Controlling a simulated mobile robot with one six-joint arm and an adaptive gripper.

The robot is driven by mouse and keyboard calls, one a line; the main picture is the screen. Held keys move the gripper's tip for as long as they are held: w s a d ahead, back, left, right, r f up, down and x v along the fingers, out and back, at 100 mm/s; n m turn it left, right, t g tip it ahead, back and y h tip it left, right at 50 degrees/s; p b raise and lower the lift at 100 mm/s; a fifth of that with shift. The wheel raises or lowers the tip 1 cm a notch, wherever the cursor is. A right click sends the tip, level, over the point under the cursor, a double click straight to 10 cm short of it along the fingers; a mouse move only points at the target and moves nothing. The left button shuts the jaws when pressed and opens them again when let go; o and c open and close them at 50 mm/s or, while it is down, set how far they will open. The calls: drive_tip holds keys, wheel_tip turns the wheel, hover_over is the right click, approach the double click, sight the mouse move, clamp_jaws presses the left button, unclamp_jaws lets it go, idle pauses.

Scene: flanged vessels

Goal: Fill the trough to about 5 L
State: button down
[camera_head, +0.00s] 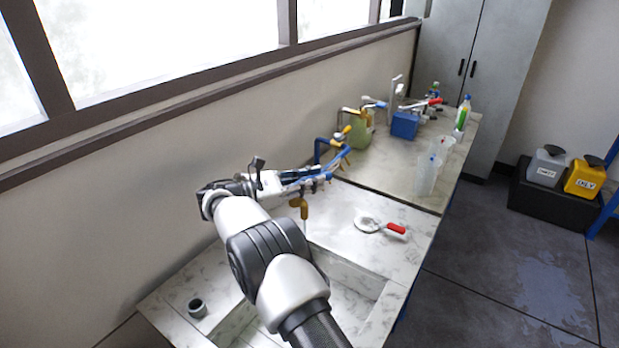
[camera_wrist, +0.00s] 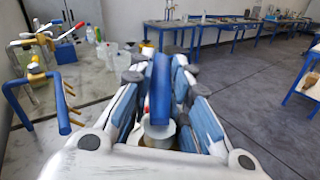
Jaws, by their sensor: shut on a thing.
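The trough (camera_head: 352,277) is a pale marbled stone basin at the lower middle of the head view, partly hidden behind my arm. A brass spout (camera_head: 303,205) points down over its back edge. A faint pale line hangs under the spout; I cannot tell whether it is running water. The water level in the trough is not clear. My gripper (camera_head: 305,181) is above the spout. In the wrist view, my gripper (camera_wrist: 160,95) is shut on a blue handle (camera_wrist: 159,88), which stands over a round metal part (camera_wrist: 158,132).
A grey ring (camera_head: 197,308) sits at the near left. Blue-piped taps (camera_head: 334,146), a blue box (camera_head: 404,125) and clear beakers (camera_head: 427,175) stand farther back.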

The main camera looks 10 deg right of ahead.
drive_tip(key=shift+s+m+g, duration=0.25)
drive_tip(key=shift+m+g, duration=0.35)
drive_tip(key=shift+g, duration=0.3)
drive_tip(key=c, duration=1.5)
unclamp_jaws()
drive_tip(key=shift+o, duration=0.2)
drive_tip(key=shift+d, duration=0.1)
wheel_tip(320, 180, up, 10)
drive_tip(key=shift+r, duration=0.1)
drive_tip(key=shift+c, duration=0.6)
